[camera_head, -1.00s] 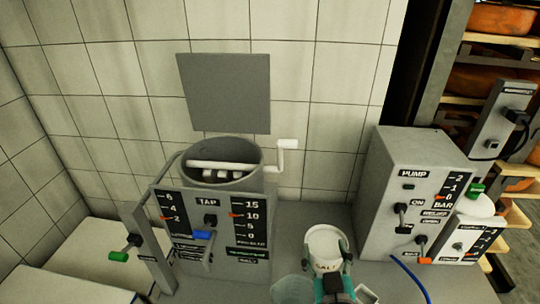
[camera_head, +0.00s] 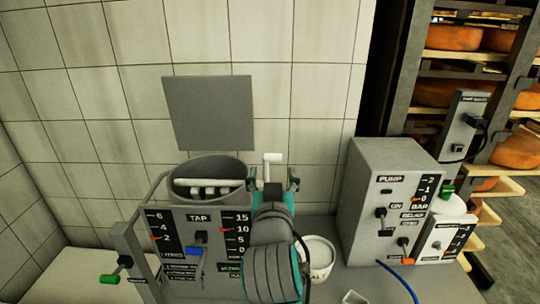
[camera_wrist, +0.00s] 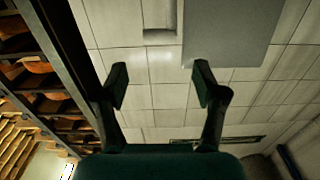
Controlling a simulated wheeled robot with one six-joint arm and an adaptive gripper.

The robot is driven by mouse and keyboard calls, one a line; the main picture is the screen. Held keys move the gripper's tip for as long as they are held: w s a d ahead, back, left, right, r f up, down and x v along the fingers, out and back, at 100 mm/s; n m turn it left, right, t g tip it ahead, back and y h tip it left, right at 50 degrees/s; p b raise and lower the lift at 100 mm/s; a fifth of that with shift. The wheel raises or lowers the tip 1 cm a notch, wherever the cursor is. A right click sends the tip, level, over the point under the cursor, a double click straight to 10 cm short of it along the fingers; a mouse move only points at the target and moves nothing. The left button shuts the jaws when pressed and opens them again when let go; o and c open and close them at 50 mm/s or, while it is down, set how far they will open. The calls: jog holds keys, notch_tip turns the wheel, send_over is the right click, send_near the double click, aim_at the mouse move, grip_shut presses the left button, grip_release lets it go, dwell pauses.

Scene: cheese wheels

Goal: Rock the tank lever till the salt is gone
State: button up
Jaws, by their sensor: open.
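The grey tank (camera_head: 207,168) stands left of centre in the head view, with white bars across its open mouth. A white lever handle (camera_head: 272,158) shows at its right. My gripper (camera_head: 273,178) is open, its fingers on either side of the handle in the head view; I cannot tell whether they touch it. In the wrist view my gripper (camera_wrist: 160,72) is open with nothing between its tips, and a pale block, perhaps the handle (camera_wrist: 160,18), lies beyond them. The salt tub (camera_head: 320,255) stands right of my arm, partly hidden by it.
The tap panel (camera_head: 198,220) with scales and a blue handle is in front of the tank. The pump box (camera_head: 395,185) stands at the right with a blue hose (camera_head: 398,280). A grey plate (camera_head: 208,112) hangs on the tiled wall. Cheese shelves (camera_head: 465,60) are at far right.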

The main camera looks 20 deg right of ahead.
aim_at(273, 156)
jog(key=x, duration=0.9)
jog(key=shift+w+d, duration=0.1)
grip_shut()
